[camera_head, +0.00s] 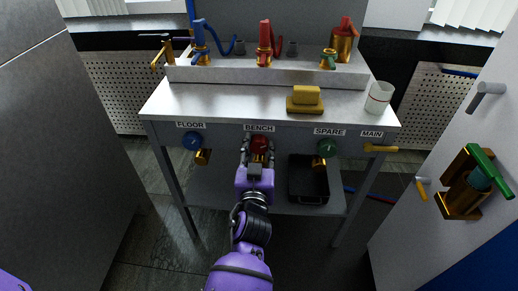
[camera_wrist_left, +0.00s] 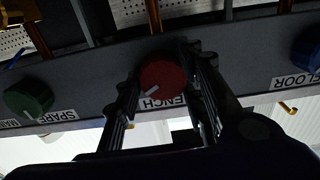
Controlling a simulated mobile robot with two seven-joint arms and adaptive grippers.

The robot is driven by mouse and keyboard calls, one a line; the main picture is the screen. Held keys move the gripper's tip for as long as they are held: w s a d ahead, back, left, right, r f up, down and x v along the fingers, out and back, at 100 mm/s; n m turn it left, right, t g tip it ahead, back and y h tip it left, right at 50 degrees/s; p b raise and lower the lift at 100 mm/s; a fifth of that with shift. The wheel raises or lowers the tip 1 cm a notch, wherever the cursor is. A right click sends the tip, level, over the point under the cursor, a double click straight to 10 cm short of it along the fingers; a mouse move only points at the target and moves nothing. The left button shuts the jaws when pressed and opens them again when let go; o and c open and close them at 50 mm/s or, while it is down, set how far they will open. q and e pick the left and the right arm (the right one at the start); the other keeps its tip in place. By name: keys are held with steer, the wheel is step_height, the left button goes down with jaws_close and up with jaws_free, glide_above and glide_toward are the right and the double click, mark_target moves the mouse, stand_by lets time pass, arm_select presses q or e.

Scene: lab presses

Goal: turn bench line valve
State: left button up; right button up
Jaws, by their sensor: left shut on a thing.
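The BENCH valve is a red round knob (camera_head: 259,143) on the front panel of the metal bench, under the BENCH label (camera_head: 259,128). My left gripper (camera_head: 258,150) reaches up to it from below, with a finger on each side. In the left wrist view the red knob (camera_wrist_left: 162,76) sits between the two black fingers (camera_wrist_left: 163,80), which are shut on it. A pale pointer mark on the knob slants toward the lower left there, by the partly covered BENCH label. My right gripper is not in view.
A blue FLOOR knob (camera_head: 192,141) and a green SPARE knob (camera_head: 327,147) flank the red one. A yellow MAIN lever (camera_head: 380,148) sits at the right end. A white cup (camera_head: 379,98) and a yellow block (camera_head: 306,97) stand on the bench top. A black bin (camera_head: 308,184) is below.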

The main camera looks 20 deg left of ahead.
arm_select(q)
steer(key=o, duration=1.1)
steer(key=shift+d, duration=0.25)
steer(key=shift+a, duration=0.1)
steer(key=shift+s, duration=0.4)
steer(key=v, duration=1.1)
steer(key=shift+r, duration=0.1)
